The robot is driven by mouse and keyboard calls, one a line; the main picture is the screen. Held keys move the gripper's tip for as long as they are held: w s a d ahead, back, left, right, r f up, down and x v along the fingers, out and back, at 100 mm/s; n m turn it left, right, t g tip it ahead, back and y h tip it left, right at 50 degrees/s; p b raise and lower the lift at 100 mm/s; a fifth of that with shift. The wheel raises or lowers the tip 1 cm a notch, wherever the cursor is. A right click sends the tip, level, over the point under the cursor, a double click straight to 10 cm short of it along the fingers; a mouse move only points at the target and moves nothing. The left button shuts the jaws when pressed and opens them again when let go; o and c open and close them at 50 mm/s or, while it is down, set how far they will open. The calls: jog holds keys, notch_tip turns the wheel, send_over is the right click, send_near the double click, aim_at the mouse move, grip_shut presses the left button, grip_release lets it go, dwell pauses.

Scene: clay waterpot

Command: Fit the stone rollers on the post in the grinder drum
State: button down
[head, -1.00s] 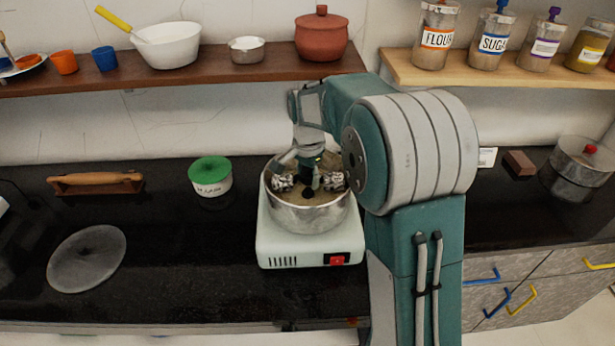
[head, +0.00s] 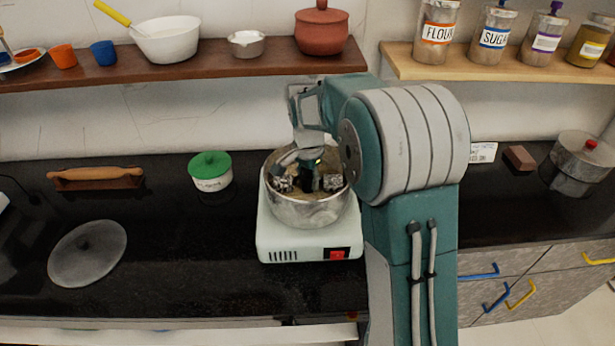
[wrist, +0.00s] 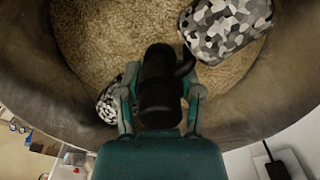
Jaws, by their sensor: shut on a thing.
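The stone rollers are speckled black, white and grey; in the head view one (head: 335,182) is right of my gripper (head: 308,176) and the other (head: 281,184) left. In the wrist view one roller (wrist: 225,28) shows large at upper right and the other (wrist: 107,100) is partly hidden at left. My gripper (wrist: 162,108) is shut on the black hub (wrist: 160,75) between the rollers. The rollers are inside the metal grinder drum (head: 310,213), over its tan floor. The post is hidden, so I cannot tell whether the hub is around it.
The drum stands on a white base (head: 285,245) with a red switch. A brown shelf (head: 200,62) runs above. The dark counter between these is clear.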

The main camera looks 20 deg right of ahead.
jog(key=shift+f, duration=0.65)
dwell(1.0)
jog(key=shift+c, duration=0.8)
grip_release()
jog(key=shift+o, duration=0.8)
jog(key=shift+f, duration=0.1)
